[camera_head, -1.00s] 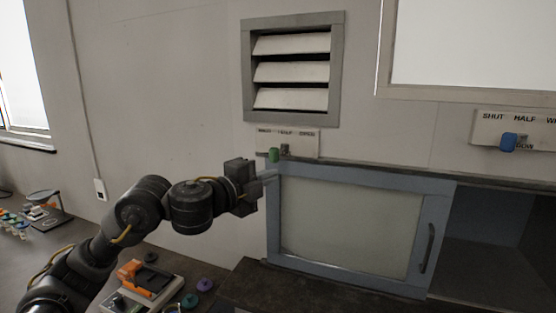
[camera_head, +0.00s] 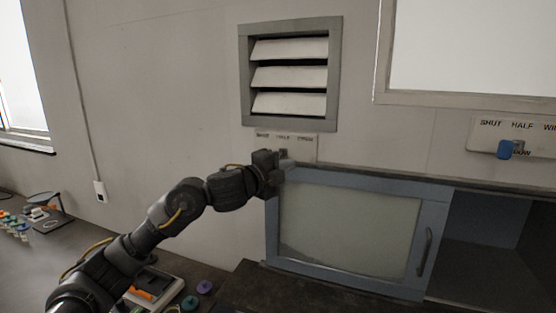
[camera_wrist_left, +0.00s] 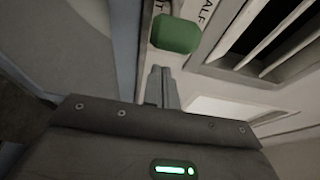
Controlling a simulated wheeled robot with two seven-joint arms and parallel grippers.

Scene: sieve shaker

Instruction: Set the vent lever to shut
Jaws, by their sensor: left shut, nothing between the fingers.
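The vent lever's green knob (camera_wrist_left: 175,35) shows in the left wrist view, just beyond my fingertips. It lies beside the label, near a letter T and part of the word HALF; its exact setting is unclear. In the head view my gripper hides the knob. The lever's label plate (camera_head: 304,148) is on the wall under the louvred vent (camera_head: 289,76), whose slats are tilted with dark gaps between them. My left gripper (camera_head: 285,164) is in front of the plate's lower part; its fingers (camera_wrist_left: 162,88) are closed and empty. I cannot tell whether they touch the knob.
A blue-knobbed lever (camera_head: 505,149) sits on another label plate at the right. A framed cabinet door (camera_head: 350,225) with a handle is below the vent, its top edge close under my gripper. Small bench items, including a purple disc (camera_head: 204,287), lie at the lower left.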

